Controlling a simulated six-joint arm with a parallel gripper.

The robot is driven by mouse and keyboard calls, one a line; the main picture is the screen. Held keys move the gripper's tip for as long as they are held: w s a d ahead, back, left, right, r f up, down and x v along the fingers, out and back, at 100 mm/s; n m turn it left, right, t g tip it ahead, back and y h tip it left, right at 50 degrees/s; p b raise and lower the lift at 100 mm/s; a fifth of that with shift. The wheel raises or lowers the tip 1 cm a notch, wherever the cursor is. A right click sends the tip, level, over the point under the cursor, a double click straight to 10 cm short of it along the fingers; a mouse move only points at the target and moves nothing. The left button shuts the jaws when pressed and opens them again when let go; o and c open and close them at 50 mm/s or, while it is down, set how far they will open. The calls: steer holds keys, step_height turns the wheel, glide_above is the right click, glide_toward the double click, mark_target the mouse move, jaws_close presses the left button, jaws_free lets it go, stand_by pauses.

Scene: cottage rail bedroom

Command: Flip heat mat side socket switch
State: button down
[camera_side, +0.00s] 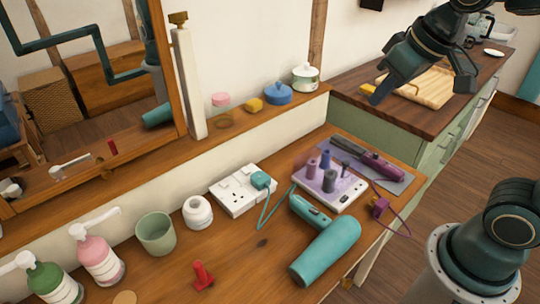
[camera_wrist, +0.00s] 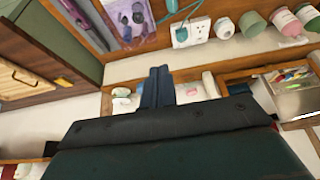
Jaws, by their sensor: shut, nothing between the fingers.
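A white double socket block (camera_side: 231,197) lies on the wooden dressing table, with a teal plug (camera_side: 262,180) in its right half. Its switches are too small to tell their positions. The socket also shows in the wrist view (camera_wrist: 190,33). A grey heat mat (camera_side: 394,172) lies at the table's right back, with a purple and black straightener (camera_side: 375,163) on it. My gripper (camera_side: 376,98) is shut and empty, raised to the right of and well apart from the socket, in front of the far counter in the side view. Its closed fingers show in the wrist view (camera_wrist: 158,72).
A white roller box (camera_side: 340,196) with purple rollers stands between socket and mat. A teal hair dryer (camera_side: 330,250), purple plug (camera_side: 380,207), red clip (camera_side: 203,275), white jar (camera_side: 197,212) and green cup (camera_side: 156,234) surround the socket. A mirror (camera_side: 90,75) stands behind.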

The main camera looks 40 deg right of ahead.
steer(key=w+a+f, duration=0.1)
steer(key=w+f, duration=0.1)
steer(key=w, duration=0.6)
steer(key=g, duration=0.1)
glide_above(244, 168)
steer(key=s, duration=0.5)
step_height(244, 168, down, 17)
steer(key=shift+r, duration=0.15)
steer(key=shift+w, duration=0.1)
steer(key=shift+s+f+x, duration=0.1)
steer(key=shift+s+x, duration=0.1)
steer(key=shift+x, duration=2.1)
steer(key=shift+s+f+x, duration=0.1)
steer(key=shift+s+x, duration=0.1)
steer(key=shift+x, duration=2.1)
steer(key=shift+s+x, duration=0.2)
steer(key=shift+x, duration=2.15)
